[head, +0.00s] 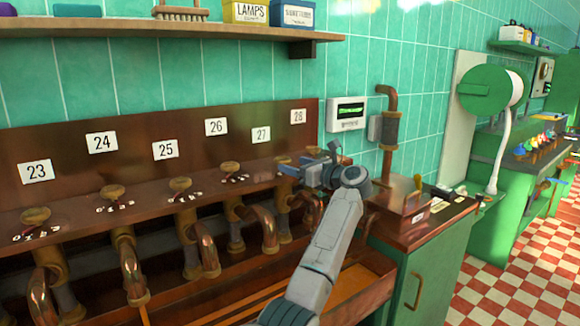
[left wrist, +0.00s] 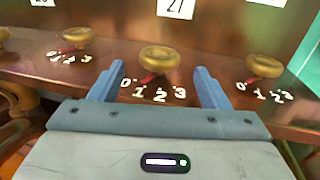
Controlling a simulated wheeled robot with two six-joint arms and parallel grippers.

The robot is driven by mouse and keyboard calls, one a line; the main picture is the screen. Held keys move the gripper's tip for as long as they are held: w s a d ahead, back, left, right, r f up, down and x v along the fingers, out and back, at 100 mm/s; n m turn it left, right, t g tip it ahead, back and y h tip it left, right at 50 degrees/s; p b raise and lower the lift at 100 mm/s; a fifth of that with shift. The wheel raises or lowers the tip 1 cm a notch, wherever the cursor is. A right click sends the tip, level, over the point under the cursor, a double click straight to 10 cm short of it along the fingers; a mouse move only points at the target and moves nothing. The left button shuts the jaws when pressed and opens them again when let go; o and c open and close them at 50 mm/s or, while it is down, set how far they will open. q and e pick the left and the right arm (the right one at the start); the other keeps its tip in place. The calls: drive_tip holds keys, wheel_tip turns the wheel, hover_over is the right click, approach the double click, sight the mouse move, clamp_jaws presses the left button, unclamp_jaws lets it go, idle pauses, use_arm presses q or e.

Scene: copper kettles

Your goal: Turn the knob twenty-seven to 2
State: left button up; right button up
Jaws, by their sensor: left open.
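Knob twenty-seven (left wrist: 160,60) is a round brass knob under the partly cut-off 27 label (left wrist: 176,8). It stands on the dark red-brown panel, with white numbers 0 to 3 in front of it. Its red pointer (left wrist: 150,78) points to the front left, its tip near the 1. In the head view the knob (head: 283,160) is just left of my gripper. My left gripper (left wrist: 157,84) is open, its blue-grey fingers on either side of the knob's front with gaps visible. It also shows in the head view (head: 297,166). My right gripper is not in view.
Neighbouring knobs stand left (left wrist: 77,37) and right (left wrist: 264,66) of knob twenty-seven. Copper pipes (head: 265,229) curve below the panel. The backboard (head: 130,118) rises behind, and a shelf (head: 150,28) hangs above. A green cabinet (head: 430,275) is at right.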

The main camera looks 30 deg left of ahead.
use_arm(q)
drive_tip(key=s+d+b, duration=0.1)
drive_tip(key=d, duration=0.6)
drive_tip(key=shift+s+d, duration=0.2)
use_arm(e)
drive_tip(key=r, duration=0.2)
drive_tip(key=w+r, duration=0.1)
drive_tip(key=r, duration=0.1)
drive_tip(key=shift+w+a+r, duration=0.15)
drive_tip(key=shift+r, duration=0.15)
